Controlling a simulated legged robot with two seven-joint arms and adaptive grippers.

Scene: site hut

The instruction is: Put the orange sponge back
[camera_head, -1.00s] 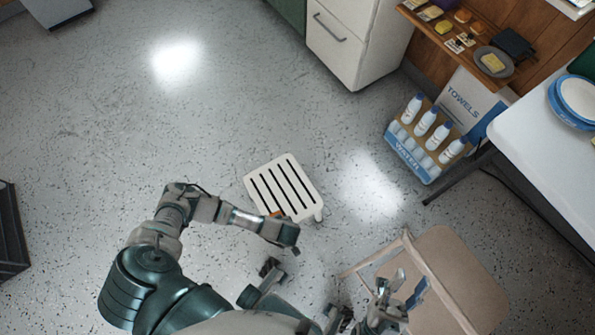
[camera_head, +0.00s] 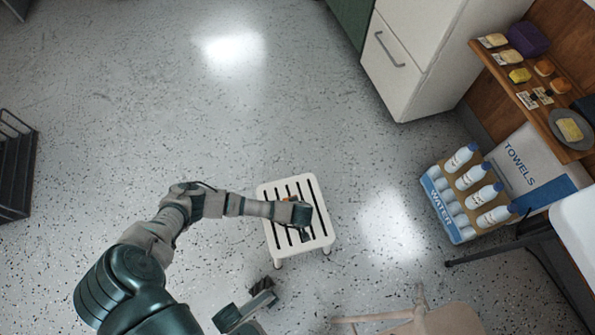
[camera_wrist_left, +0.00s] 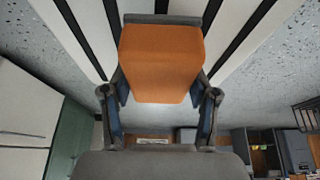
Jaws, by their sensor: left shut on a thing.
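The orange sponge (camera_wrist_left: 161,62) is between the two fingers of my left gripper (camera_wrist_left: 161,98) in the left wrist view, with white slats behind it. In the head view my left gripper (camera_head: 302,216) is over the white slatted stool (camera_head: 318,240), and only a sliver of orange (camera_head: 286,200) shows beside it. I cannot tell whether the sponge touches the stool top.
A blue crate of water bottles (camera_head: 437,205) stands on the floor below the shelf, beside a towels box (camera_head: 530,165). A white table (camera_head: 580,225) is at the right edge. A beige chair (camera_head: 450,322) is at the bottom. A white cabinet (camera_head: 410,60) stands at the top.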

